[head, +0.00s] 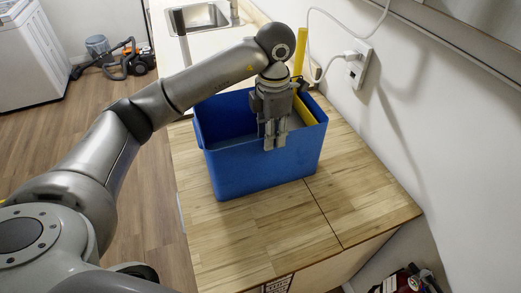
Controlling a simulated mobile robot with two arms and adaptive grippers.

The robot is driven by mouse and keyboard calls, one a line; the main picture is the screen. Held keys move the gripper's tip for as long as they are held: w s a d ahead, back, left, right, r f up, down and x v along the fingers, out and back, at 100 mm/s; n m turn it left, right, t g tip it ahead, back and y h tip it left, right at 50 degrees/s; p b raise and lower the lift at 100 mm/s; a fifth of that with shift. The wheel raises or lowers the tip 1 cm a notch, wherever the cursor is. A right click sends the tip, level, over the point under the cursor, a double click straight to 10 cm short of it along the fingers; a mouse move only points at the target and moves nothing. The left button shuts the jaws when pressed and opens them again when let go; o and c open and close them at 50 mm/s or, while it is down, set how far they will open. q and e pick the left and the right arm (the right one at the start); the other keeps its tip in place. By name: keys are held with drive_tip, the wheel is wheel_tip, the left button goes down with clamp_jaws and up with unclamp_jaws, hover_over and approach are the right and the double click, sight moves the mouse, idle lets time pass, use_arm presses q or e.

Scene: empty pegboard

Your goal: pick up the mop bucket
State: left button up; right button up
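The mop bucket (250,172) is a blue, box-shaped tub standing upright on the wooden countertop. A yellow upright part (300,52) and a yellow piece (304,110) show at its right end, partly hidden by my arm. My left gripper (275,142) points down at the bucket's near rim, right of its middle. Its fingertips overlap the top of the near wall in the picture. The fingers look close together, but I cannot tell whether they grip the rim. My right gripper is not in view.
The countertop (275,235) is clear in front of the bucket. A white wall with an outlet (359,62) and cable runs along the right. A sink (203,17) lies behind. A vacuum cleaner (125,60) and white appliance (30,60) stand on the floor at left.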

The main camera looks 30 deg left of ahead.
use_arm(q)
drive_tip(key=f+p, duration=0.2)
drive_tip(key=f, duration=0.1)
drive_tip(key=d+f, duration=0.1)
drive_tip(key=f, duration=0.1)
drive_tip(key=shift+f+p, duration=0.1)
drive_tip(key=shift+p, duration=0.3)
drive_tip(key=shift+s, duration=0.1)
clamp_jaws()
